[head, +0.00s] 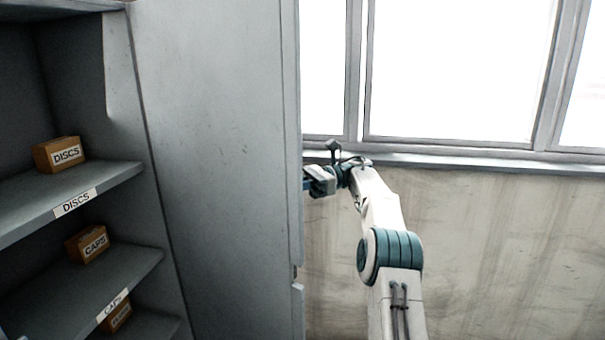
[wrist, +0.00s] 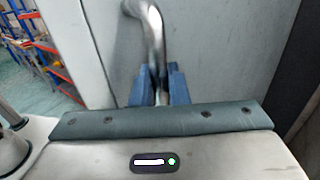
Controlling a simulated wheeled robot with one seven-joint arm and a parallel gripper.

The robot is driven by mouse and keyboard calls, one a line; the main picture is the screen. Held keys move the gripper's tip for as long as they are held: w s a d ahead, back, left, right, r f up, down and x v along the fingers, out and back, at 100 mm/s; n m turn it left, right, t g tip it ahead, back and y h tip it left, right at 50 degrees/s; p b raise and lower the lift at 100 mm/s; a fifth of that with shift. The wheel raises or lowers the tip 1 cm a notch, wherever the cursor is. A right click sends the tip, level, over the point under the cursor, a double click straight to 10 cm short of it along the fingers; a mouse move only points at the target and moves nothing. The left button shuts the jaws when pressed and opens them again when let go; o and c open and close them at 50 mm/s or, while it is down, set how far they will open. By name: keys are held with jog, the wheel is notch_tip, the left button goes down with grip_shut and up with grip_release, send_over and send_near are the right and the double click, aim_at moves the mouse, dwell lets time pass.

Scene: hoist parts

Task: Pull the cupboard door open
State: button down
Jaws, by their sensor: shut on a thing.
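The grey cupboard door (head: 215,150) stands swung open in the head view, its inner face towards the cupboard's inside. My gripper (head: 308,184) is at the door's right edge, on its outer side; the handle is hidden there. In the wrist view the curved metal handle (wrist: 152,35) runs down between the two blue fingers of my gripper (wrist: 160,88), which are shut on it. The door's outer face (wrist: 215,45) fills the view behind it.
The open cupboard shows shelves (head: 120,178) with small orange boxes, one marked DISCS (head: 60,153) and one marked CAPS (head: 87,244). A window (head: 460,70) and a stained wall (head: 500,250) lie behind my arm. Orange and blue racking (wrist: 45,50) shows at the wrist view's left.

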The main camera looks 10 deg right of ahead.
jog(key=shift+w+r+p, duration=0.2)
jog(key=shift+w+p, duration=0.15)
jog(key=shift+p, duration=0.15)
